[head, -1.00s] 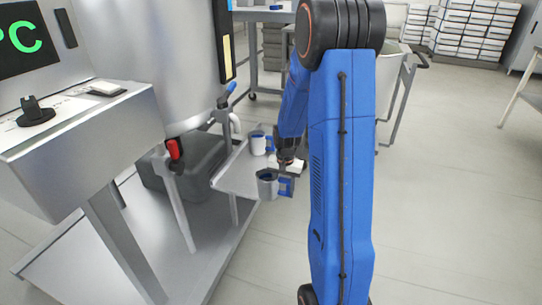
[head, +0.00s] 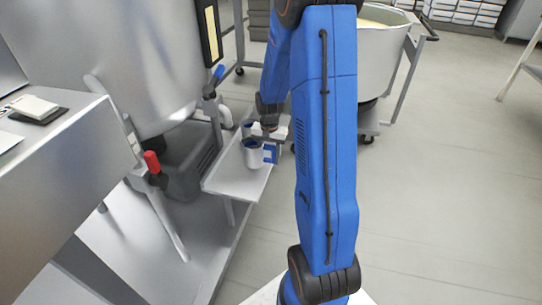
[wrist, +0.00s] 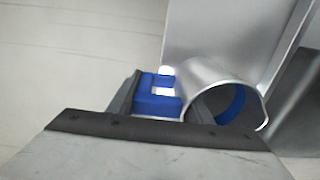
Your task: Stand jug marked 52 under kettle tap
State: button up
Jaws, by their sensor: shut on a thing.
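A metal jug (head: 253,157) with a blue inside and blue handle is at the small shelf (head: 228,178) below the kettle (head: 130,60). It looks upright in the head view. My gripper (head: 271,139) is shut on its handle; in the wrist view the gripper (wrist: 163,108) has the blue handle between its fingers, beside the jug (wrist: 212,82). No number can be read on it. I cannot tell whether the jug touches the shelf. A second jug (head: 247,128) shows partly behind it. A tap with a blue lever (head: 214,78) is on the kettle's right side, behind the jugs.
A red-handled valve (head: 152,162) is on the kettle's near side. A grey box (head: 190,160) lies under the kettle. A wheeled tub (head: 380,50) stands at the back. The floor to the right is clear.

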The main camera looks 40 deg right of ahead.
aim_at(245, 158)
jog(key=shift+w+a+f, duration=0.35)
jog(key=shift+w+a, duration=0.45)
jog(key=shift+w, duration=0.25)
jog(key=shift+w+a+f, duration=0.35)
jog(key=shift+w+a, duration=0.5)
jog(key=shift+w, duration=0.25)
jog(key=shift+w+a+f, duration=0.35)
jog(key=shift+w+a, duration=0.45)
jog(key=shift+w, duration=0.25)
jog(key=shift+w+a, duration=0.2)
jog(key=shift+w, duration=0.05)
jog(key=shift+w+a+r, duration=0.1)
jog(key=shift+w+a, duration=0.1)
jog(key=shift+w, duration=0.2)
jog(key=shift+s+a+f, duration=0.1)
jog(key=shift+f, duration=0.3)
jog(key=shift+a+f, duration=0.1)
jog(key=shift+f, duration=0.2)
jog(key=shift+w+a, duration=0.2)
jog(key=shift+w, duration=0.15)
jog(key=shift+c, duration=0.5)
jog(key=shift+s, duration=0.1)
jog(key=o, duration=1.3)
jog(key=shift+s+d, duration=0.15)
jog(key=shift+d, duration=0.05)
jog(key=shift+o, duration=0.2)
jog(key=shift+s+d, duration=0.1)
